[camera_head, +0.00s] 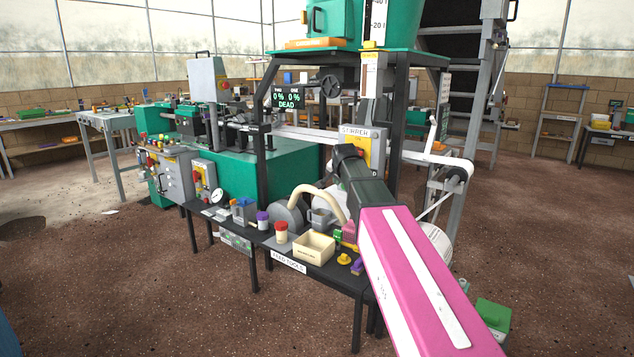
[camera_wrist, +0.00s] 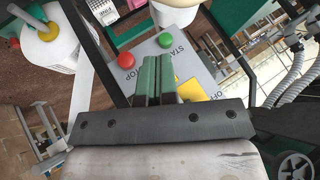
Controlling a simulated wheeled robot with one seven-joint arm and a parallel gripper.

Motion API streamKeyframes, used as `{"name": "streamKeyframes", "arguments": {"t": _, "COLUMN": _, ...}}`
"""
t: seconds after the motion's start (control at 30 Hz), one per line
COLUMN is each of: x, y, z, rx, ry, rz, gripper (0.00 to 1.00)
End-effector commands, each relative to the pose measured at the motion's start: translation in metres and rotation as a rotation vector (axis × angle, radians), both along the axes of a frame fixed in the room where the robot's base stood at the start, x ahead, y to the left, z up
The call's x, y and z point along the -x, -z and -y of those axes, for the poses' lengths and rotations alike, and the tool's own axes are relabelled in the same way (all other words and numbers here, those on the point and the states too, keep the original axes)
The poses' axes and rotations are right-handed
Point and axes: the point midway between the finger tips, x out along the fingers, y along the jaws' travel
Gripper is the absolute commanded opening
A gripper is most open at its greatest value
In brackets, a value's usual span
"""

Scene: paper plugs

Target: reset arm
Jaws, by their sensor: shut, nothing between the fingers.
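My arm shows in the head view as a pink link running from the lower right up to a dark end. My gripper (camera_wrist: 157,62) shows in the wrist view with its two green fingers side by side and touching, shut with nothing between them. In the head view the far end of the arm is in front of the yellow-and-grey stirrer box (camera_head: 367,146), and the fingertips cannot be made out. In the wrist view the fingers are over a grey panel with a red button (camera_wrist: 126,60) and a green button (camera_wrist: 165,40). I cannot tell whether they touch it.
A black feed-tools bench (camera_head: 289,262) holds a cream bin (camera_head: 314,248), a red-capped jar (camera_head: 281,232), a purple-capped jar (camera_head: 262,220) and small coloured pieces. A dark frame with a green hopper (camera_head: 345,22) stands behind. The brown floor at left and right is largely open.

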Motion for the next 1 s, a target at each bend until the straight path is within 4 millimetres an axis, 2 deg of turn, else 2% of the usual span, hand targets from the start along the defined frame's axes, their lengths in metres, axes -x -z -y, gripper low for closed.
{"name": "streamKeyframes", "arguments": {"t": 0.03, "x": 0.017, "y": 0.029, "z": 0.009, "rx": 0.029, "ry": -0.02, "rz": -0.041, "gripper": 0.0}}
{"name": "streamKeyframes", "arguments": {"t": 0.1, "x": 0.034, "y": 0.062, "z": 0.02, "rx": 0.068, "ry": -0.054, "rz": -0.092, "gripper": 0.0}}
{"name": "streamKeyframes", "arguments": {"t": 0.27, "x": 0.078, "y": 0.131, "z": 0.041, "rx": 0.147, "ry": -0.141, "rz": -0.211, "gripper": 0.0}}
{"name": "streamKeyframes", "arguments": {"t": 0.5, "x": 0.155, "y": 0.223, "z": 0.071, "rx": 0.234, "ry": -0.288, "rz": -0.39, "gripper": 0.0}}
{"name": "streamKeyframes", "arguments": {"t": 0.7, "x": 0.228, "y": 0.285, "z": 0.091, "rx": 0.278, "ry": -0.427, "rz": -0.533, "gripper": 0.0}}
{"name": "streamKeyframes", "arguments": {"t": 0.8, "x": 0.262, "y": 0.309, "z": 0.099, "rx": 0.289, "ry": -0.492, "rz": -0.597, "gripper": 0.0}}
{"name": "streamKeyframes", "arguments": {"t": 0.9, "x": 0.288, "y": 0.326, "z": 0.105, "rx": 0.294, "ry": -0.547, "rz": -0.644, "gripper": 0.0}}
{"name": "streamKeyframes", "arguments": {"t": 1.0, "x": 0.306, "y": 0.336, "z": 0.108, "rx": 0.295, "ry": -0.585, "rz": -0.674, "gripper": 0.0}}
